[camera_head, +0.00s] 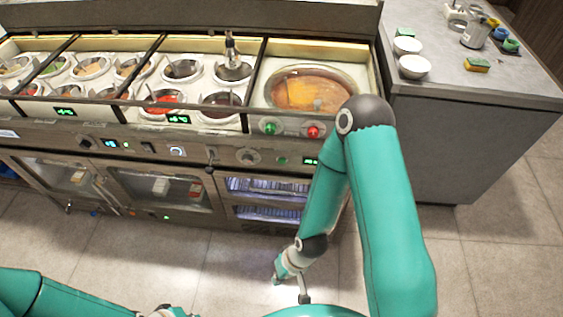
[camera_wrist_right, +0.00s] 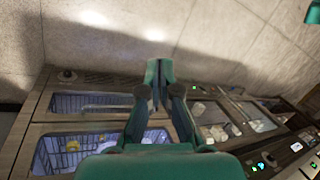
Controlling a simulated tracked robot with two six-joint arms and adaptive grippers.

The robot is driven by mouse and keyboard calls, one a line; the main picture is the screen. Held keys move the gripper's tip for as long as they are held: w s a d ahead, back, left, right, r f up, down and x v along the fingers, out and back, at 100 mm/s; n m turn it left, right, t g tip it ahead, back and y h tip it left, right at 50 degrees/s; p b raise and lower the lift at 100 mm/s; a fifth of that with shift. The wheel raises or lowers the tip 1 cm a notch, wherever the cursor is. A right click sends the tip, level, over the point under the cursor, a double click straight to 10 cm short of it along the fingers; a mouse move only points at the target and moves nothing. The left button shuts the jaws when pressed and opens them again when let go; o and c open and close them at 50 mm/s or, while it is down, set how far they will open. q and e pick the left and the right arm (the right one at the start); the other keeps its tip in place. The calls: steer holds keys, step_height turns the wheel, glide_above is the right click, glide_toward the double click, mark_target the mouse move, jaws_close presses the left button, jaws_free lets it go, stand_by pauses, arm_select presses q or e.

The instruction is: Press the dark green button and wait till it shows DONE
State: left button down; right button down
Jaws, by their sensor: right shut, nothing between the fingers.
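A green button (camera_head: 270,128) stands on the counter's front ledge, below the orange-brown pan and left of a red button (camera_head: 313,131). A smaller dark green round spot (camera_head: 282,160) is on the panel below, beside a small lit display (camera_head: 311,161) whose text is too small to read. My right gripper (camera_head: 289,278) hangs low in front of the cabinet, well below the buttons and apart from them. In the right wrist view its fingers (camera_wrist_right: 158,85) are shut and empty. Part of my left wrist or gripper (camera_head: 166,312) shows at the bottom edge; its fingers are not clear.
Sauce wells (camera_head: 183,70) fill the counter at left, with a ladle (camera_head: 231,50) standing in one. A large pan (camera_head: 310,88) sits at right. A grey side counter (camera_head: 470,80) holds white bowls (camera_head: 414,66) and a sponge (camera_head: 477,64). The floor in front is clear.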

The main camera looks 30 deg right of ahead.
mark_target(282, 161)
stand_by(0.7)
steer(key=w+d+r+t+h+b, duration=0.1)
steer(key=w+d+t+b, duration=0.2)
steer(key=w, duration=0.4)
steer(key=w+d+r+t+h+b, duration=0.1)
steer(key=w+d+t+b, duration=0.3)
steer(key=b, duration=0.4)
steer(key=w+d+r+t+h+b, duration=0.1)
steer(key=w+d+r+t+b, duration=0.2)
steer(key=w, duration=0.6)
steer(key=shift+w+d+r+t+b, duration=0.25)
steer(key=shift+w+d+t+b, duration=0.1)
steer(key=shift+t+b, duration=0.7)
steer(key=w+d+p, duration=0.1)
steer(key=w+d, duration=0.4)
steer(key=w, duration=0.2)
